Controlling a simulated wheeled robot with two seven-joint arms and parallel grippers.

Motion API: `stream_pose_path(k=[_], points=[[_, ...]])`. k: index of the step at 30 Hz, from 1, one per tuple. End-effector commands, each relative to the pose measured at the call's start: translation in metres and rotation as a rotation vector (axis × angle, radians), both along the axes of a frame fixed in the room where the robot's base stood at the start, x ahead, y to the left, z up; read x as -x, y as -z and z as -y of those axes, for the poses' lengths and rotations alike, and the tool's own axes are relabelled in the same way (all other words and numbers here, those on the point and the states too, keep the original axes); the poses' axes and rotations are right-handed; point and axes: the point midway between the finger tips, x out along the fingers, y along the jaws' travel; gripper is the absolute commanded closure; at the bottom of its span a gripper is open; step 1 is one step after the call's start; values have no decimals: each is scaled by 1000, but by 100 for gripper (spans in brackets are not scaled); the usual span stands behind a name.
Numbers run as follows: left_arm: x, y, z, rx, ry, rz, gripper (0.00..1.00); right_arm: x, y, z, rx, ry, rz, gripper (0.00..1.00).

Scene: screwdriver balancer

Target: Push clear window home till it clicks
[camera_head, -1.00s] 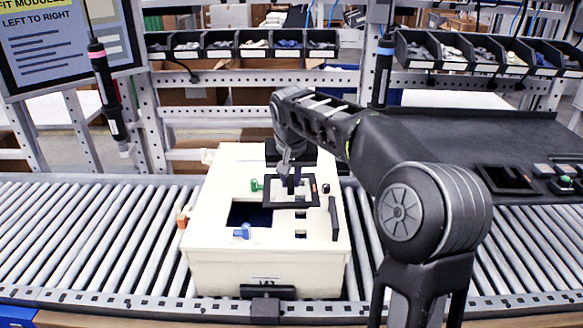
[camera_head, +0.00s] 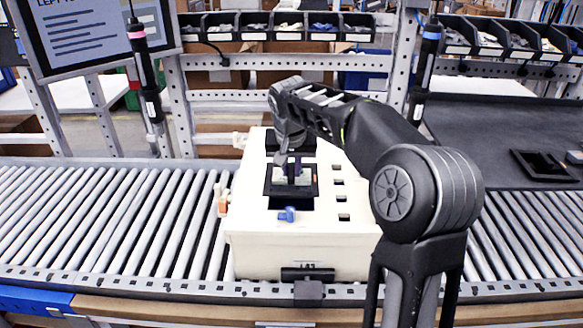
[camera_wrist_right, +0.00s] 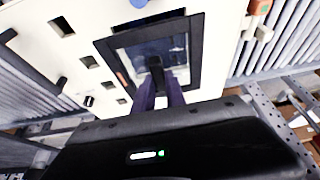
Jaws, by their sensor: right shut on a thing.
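The clear window (camera_head: 290,191) is a see-through pane in a black square frame. It lies over the dark opening in the top of the white box (camera_head: 262,242), with part of the opening showing at its near side. The window also shows large in the right wrist view (camera_wrist_right: 195,52). My right gripper (camera_head: 292,168) is above the window, its fingers shut on the small black grip in the pane's middle; the fingers also show in the right wrist view (camera_wrist_right: 159,84). Whether the frame is seated flush cannot be told. My left gripper is not in view.
A blue clip (camera_head: 287,214) stands at the opening's near edge. An orange part (camera_head: 222,204) sits on the box's left side. Several square holes line the box top's right side. The box rests on a roller conveyor (camera_head: 110,220). Screwdrivers hang at left (camera_head: 150,95) and right (camera_head: 424,75).

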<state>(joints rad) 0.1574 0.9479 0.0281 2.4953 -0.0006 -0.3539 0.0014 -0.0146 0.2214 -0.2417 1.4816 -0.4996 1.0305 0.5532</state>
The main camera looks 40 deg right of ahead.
Motion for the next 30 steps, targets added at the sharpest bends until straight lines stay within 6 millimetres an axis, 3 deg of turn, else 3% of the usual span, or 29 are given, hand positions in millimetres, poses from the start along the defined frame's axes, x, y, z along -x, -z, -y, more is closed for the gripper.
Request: stream_pose_path(k=[12,30], points=[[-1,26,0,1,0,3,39,0,33,0,0,0,-1,100],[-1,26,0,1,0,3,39,0,34,0,0,0,0,100]])
